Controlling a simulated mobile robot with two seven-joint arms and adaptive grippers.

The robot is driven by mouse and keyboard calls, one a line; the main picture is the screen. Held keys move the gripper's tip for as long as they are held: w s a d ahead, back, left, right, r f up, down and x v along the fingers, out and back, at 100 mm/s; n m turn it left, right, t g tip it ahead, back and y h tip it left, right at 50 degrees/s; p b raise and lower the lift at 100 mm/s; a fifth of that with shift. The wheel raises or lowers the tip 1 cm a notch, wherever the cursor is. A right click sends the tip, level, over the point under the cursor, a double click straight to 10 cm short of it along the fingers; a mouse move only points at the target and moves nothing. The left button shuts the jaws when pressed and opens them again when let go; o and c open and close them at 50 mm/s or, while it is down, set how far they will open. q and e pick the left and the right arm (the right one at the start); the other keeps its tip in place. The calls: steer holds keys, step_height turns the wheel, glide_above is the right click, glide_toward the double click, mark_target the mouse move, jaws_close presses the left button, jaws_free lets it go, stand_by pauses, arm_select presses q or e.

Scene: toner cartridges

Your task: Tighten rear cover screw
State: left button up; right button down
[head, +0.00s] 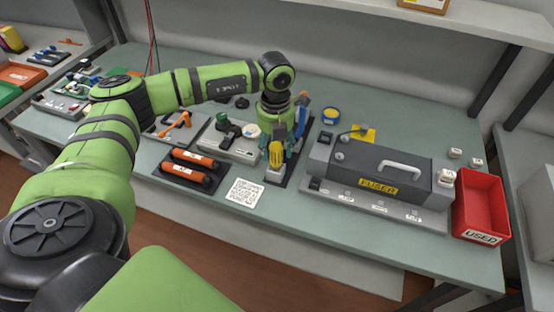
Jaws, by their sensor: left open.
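My left gripper (281,152) points down over a dark tool mat (300,160) at the middle of the table. It is open, with its fingers close to an upright yellow-handled tool (275,153); I cannot tell whether they touch it. The grey fuser unit (400,187) with a yellow FUSER label and a white handle stands to the right of the gripper. Small light round parts show on its left end; I cannot tell whether one is the rear cover screw. My right gripper is out of view.
A red USED bin (481,205) stands at the table's right end. Two orange cartridges (193,160) lie on a dark mat left of the gripper. A white printed code sheet (244,193) lies near the front edge. A blue-rimmed round container (330,115) stands behind.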

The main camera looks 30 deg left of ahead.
arm_select(q)
jaws_close()
steer(key=shift+r+p, duration=0.7)
steer(key=shift+r, duration=0.45)
stand_by(0.7)
steer(key=shift+r+p, duration=1.6)
steer(key=shift+r, duration=0.9)
